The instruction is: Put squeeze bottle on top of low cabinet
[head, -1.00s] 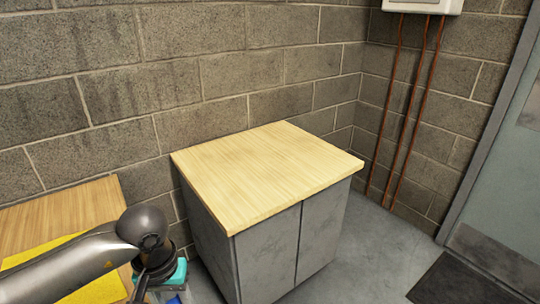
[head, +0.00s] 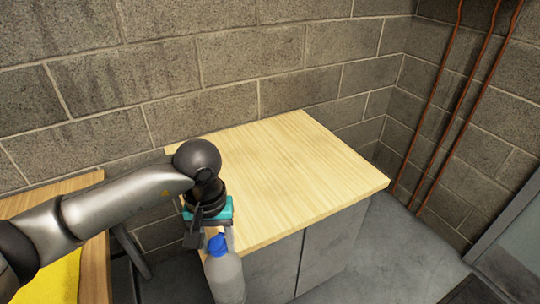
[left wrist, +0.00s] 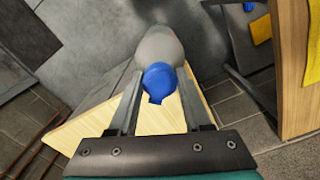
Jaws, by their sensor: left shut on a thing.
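The squeeze bottle (head: 226,275) is translucent grey with a blue cap. It hangs below my left gripper (head: 216,238) in the head view, in front of the cabinet's left front side. My left gripper is shut on it near the cap. In the left wrist view the bottle (left wrist: 160,47) sits between the two fingers (left wrist: 157,95), its blue cap toward the camera. The low cabinet (head: 290,170) has a bare pale wood top and grey doors; its top also shows in the left wrist view (left wrist: 95,128), partly behind the gripper. My right gripper is not in view.
A wooden table (head: 95,262) with a yellow mat (head: 60,275) stands at the left. A block wall (head: 230,70) runs behind the cabinet, with copper pipes (head: 460,100) at the right. The cabinet top is clear.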

